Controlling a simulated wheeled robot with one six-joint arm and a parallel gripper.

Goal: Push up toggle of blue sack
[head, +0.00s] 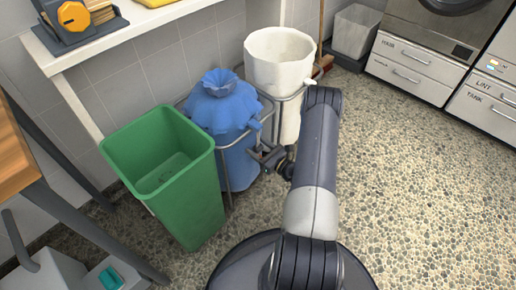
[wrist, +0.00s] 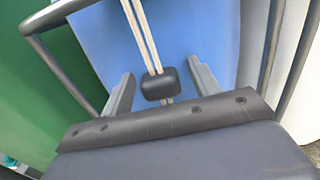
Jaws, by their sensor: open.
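The blue sack (head: 218,112) stands in a metal frame between the green bin and the white sack, its top gathered into a puckered neck. In the wrist view its blue cloth (wrist: 190,40) fills the middle. A dark toggle (wrist: 160,86) sits on a pale double cord (wrist: 142,35) that runs down the sack's front. My gripper (wrist: 160,90) is open, with one finger on each side of the toggle and a gap on both sides. In the head view my gripper (head: 268,158) is at the sack's right front, and the toggle cannot be made out there.
A green bin (head: 205,190) stands close on the left and a white sack (head: 280,60) behind right. Metal frame bars (wrist: 60,62) run near my gripper on both sides. A white shelf (head: 125,32) is above left. The speckled floor (head: 420,180) at right is clear.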

